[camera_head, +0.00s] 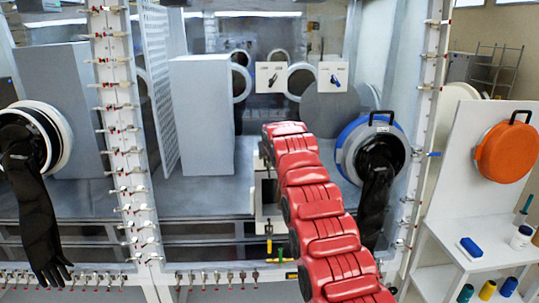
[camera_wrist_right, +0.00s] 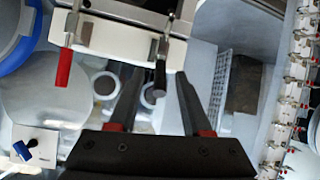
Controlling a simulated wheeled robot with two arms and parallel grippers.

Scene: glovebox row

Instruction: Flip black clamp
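A black clamp (camera_head: 272,76) is mounted on a small white plate behind the glass in the head view. In the right wrist view, another black-handled clamp (camera_wrist_right: 160,74) on a white block appears between the fingertips of my right gripper (camera_wrist_right: 159,78). Those fingers are apart, and I cannot tell whether they touch the handle. In the head view my red right arm reaches up from the lower right and hides its own gripper. My left gripper is not in view.
A blue clamp (camera_head: 335,80) sits on a second white plate. A red-handled clamp (camera_wrist_right: 65,66) is beside the black-handled one on the block. Black gloves hang from the left port (camera_head: 62,140) and the blue-ringed port (camera_head: 346,143). Clamps line the frame post (camera_head: 124,130).

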